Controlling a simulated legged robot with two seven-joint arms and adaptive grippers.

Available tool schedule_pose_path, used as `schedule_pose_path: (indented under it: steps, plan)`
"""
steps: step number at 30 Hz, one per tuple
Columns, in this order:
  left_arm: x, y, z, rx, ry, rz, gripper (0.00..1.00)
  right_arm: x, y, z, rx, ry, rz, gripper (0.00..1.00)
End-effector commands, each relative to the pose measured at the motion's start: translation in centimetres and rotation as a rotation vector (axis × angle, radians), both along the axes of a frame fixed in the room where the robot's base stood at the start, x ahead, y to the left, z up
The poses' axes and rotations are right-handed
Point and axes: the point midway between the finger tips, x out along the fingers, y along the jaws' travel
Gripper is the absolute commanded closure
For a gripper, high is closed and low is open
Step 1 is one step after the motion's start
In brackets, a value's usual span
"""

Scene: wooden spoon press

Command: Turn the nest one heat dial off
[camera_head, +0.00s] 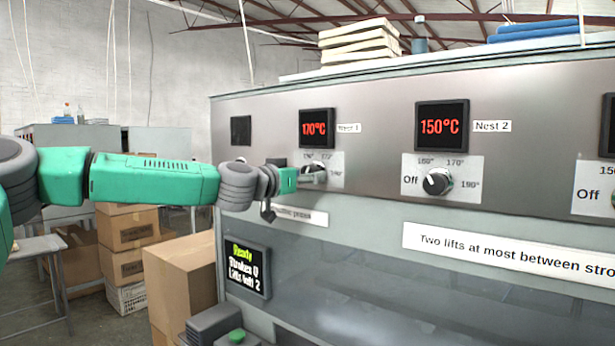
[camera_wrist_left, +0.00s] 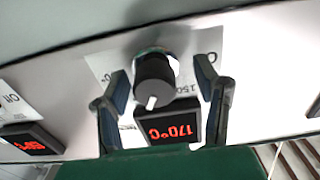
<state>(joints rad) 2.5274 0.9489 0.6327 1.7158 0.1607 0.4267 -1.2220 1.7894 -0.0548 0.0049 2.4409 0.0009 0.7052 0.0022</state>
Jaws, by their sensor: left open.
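The nest one heat dial (camera_head: 315,175) sits below a display (camera_head: 317,128) reading 170°C on the press panel. My left gripper (camera_head: 299,174) is in front of its left part and hides some of its scale. In the left wrist view, which is upside down, the black dial (camera_wrist_left: 154,72) stands between the fingers of my left gripper (camera_wrist_left: 163,82). The fingers are open, with gaps showing on both sides of the knob. Its white mark points toward the 170°C display (camera_wrist_left: 174,131). My right gripper is not in view.
The nest two dial (camera_head: 437,181) and its 150°C display (camera_head: 442,126) are to the right, with free panel between. A status screen (camera_head: 246,267) and a green button (camera_head: 237,336) are below. Cardboard boxes (camera_head: 180,280) stand left of the press.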

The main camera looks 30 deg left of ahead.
Motion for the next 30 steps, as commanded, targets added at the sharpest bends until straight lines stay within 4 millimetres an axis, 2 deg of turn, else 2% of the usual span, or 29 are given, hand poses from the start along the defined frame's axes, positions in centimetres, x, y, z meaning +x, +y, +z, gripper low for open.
schedule_pose_path:
  steps: [4,12,13,17,30]
  plan:
    - [0.66,-0.2,0.01,0.001,0.0,-0.001,0.44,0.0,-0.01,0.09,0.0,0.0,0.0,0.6]
    - [0.77,0.18,-0.1,-0.003,0.0,-0.001,0.44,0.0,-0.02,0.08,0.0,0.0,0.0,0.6]
    - [0.76,0.22,-0.11,-0.003,0.0,-0.001,0.47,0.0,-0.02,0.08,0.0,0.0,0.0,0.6]
    - [0.77,0.25,-0.13,-0.003,0.0,-0.001,0.93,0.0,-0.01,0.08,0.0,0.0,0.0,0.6]
    - [0.77,0.35,-0.27,-0.056,0.005,0.003,0.94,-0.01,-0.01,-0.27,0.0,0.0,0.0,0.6]
